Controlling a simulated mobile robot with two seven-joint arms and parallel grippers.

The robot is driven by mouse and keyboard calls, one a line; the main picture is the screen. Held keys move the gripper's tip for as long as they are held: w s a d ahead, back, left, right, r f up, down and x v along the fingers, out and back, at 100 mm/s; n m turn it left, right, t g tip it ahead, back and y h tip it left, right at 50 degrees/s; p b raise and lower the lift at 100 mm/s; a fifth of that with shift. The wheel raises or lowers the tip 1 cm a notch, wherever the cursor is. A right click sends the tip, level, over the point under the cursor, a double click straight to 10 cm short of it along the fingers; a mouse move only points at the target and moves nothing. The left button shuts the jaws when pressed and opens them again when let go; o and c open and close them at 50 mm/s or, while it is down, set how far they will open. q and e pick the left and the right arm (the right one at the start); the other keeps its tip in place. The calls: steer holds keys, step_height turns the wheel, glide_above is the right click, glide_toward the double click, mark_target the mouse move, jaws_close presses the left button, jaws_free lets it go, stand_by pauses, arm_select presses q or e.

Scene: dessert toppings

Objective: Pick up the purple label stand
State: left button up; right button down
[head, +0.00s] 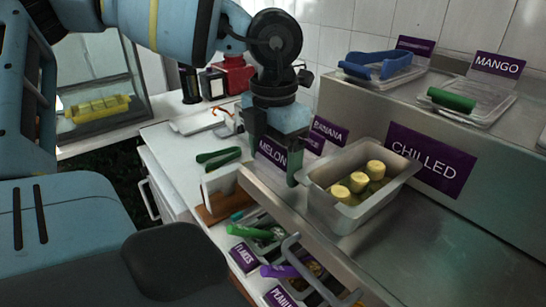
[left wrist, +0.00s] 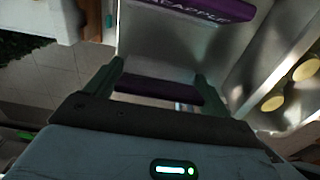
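The purple label stand reading MELON (head: 272,153) is on the steel counter, left of the metal tub. My left gripper (head: 275,155) points down over it, with one finger at each side of the label. In the left wrist view, the purple label (left wrist: 158,88) spans the gap between the wide-apart fingers of the left gripper (left wrist: 160,80). I cannot tell whether the fingers press on its edges. Further purple label stands (head: 328,131) stand just behind; one (left wrist: 215,9) shows at the top of the wrist view. My right gripper is not in view.
A metal tub (head: 325,207) with yellow pieces stands close to the right of my left gripper. A raised steel shelf (head: 450,123) holds lidded containers, tongs and a MANGO label.

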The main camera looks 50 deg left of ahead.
mark_target(274, 143)
arm_select(q)
steer(key=c, duration=0.6)
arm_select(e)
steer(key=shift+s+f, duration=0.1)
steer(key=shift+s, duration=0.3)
arm_select(q)
steer(key=shift+r, duration=0.1)
steer(key=shift+r, duration=0.45)
step_height(274, 143, up, 3)
steer(key=shift+f+b, duration=0.2)
steer(key=shift+b, duration=0.2)
steer(key=s+a+r+p, duration=0.1)
steer(key=s+a, duration=0.7)
steer(key=s, duration=0.5)
steer(key=shift+s+a+r, duration=0.15)
steer(key=shift+s+r, duration=0.05)
steer(key=shift+s, duration=0.1)
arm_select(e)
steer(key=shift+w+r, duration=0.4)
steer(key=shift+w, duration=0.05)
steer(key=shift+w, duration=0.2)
